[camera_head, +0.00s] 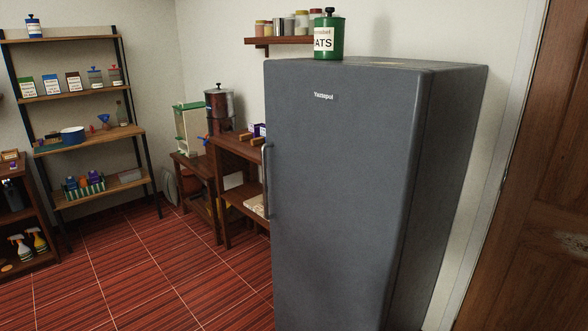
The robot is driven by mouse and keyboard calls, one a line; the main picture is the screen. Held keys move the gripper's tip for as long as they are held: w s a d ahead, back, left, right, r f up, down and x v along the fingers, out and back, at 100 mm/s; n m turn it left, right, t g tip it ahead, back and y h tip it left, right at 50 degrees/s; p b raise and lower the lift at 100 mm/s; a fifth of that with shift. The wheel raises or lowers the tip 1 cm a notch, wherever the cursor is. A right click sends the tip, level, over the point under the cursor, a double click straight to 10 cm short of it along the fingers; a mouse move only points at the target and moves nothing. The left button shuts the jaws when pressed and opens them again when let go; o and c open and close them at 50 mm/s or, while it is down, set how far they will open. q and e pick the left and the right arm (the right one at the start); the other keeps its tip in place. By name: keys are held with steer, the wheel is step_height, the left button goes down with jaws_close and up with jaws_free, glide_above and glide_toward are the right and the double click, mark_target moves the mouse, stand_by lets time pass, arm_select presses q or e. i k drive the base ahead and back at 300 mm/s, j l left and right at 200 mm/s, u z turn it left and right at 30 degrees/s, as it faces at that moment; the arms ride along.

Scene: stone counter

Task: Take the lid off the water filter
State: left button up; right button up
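A dark, shiny brown cylinder that looks like the water filter (219,105) stands beyond the left side of the fridge. Its lid (217,91) sits on top, with a dark knob in the middle. A small blue part shows near its lower left. Its lower part is partly hidden behind a wooden shelf unit. Neither of my grippers shows in this view.
A tall grey fridge (340,180) fills the middle right, with a green canister (329,47) on top. A green-framed container (188,130) stands left of the filter on a low wooden table (190,165). Shelves (85,95) line the left wall. The red tiled floor (140,260) is clear.

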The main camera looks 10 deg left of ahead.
mark_target(219, 87)
steer(key=i+j+u, duration=0.25)
steer(key=i+u, duration=0.15)
steer(key=i+j+u, duration=0.15)
steer(key=i+u, duration=0.7)
steer(key=i+l+u, duration=0.1)
steer(key=i+u, duration=0.3)
